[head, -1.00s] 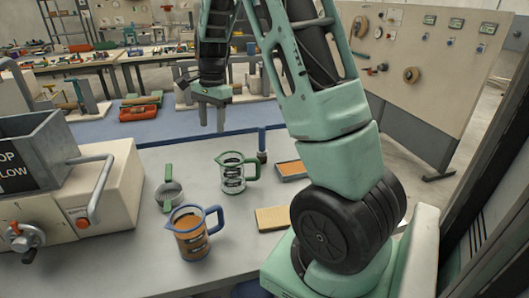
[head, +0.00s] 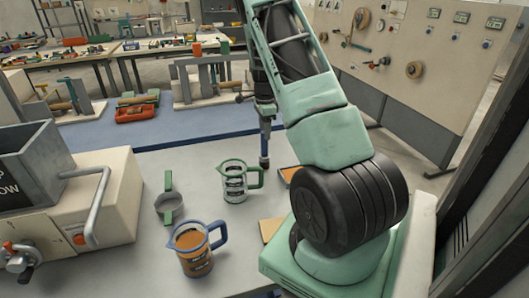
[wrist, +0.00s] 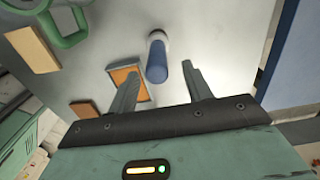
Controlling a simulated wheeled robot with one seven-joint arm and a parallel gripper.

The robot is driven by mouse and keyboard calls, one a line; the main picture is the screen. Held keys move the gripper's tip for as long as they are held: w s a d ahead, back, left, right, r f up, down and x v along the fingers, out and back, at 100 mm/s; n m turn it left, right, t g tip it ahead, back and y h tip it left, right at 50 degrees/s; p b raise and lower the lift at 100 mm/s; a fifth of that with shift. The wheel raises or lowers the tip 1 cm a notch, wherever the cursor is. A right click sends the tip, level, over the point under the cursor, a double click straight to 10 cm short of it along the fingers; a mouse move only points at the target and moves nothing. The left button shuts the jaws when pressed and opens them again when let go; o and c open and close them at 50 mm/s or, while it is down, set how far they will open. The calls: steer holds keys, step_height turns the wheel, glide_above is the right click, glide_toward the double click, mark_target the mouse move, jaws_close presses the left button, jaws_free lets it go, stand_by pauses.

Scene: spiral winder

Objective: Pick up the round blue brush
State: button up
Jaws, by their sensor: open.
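The round blue brush (head: 264,142) stands upright on the grey table, right of and behind the green-handled glass jug. In the wrist view its blue handle (wrist: 157,66) points up toward the camera, with a pale round base around its far end. My gripper (wrist: 155,72) is open and empty. Its two fingers lie on either side of the handle in the picture, the handle nearer the middle. In the head view my gripper (head: 265,106) is seen nearly edge-on just above the brush, so the exact gap is hard to judge.
A shallow orange-filled tray (wrist: 137,70) lies close beside the brush. A tan block (wrist: 33,50) and the green-handled jug (head: 234,182) are farther off. The machine (head: 110,205) is at left.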

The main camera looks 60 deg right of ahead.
mark_target(265, 142)
steer(key=shift+s+a+f+p, duration=0.1)
steer(key=shift+f+p, duration=0.4)
steer(key=shift+f, duration=1.05)
steer(key=shift+a+f+p, duration=0.1)
steer(key=shift+f+p, duration=0.4)
steer(key=shift+f, duration=1)
steer(key=c, duration=1.1)
